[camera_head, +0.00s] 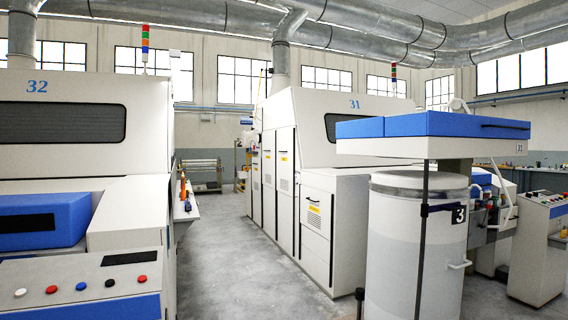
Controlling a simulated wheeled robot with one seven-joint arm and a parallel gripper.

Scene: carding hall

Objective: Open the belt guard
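The white carding machine marked 31 (365,135) stands right of the aisle, and its side has several upright panels. The low near panel (316,232) has a yellow label, vent slots and a dark handle, and looks shut. Taller panels (284,180) with dark handles stand farther along and also look shut. I cannot tell for certain which panel is the belt guard. My gripper is not in view.
The grey floor aisle (235,255) is clear between the machines. Machine 32 (60,120) and its button console (85,285) border it on the left. A white can marked 3 (400,250) under a blue-topped head (430,125) stands at right front.

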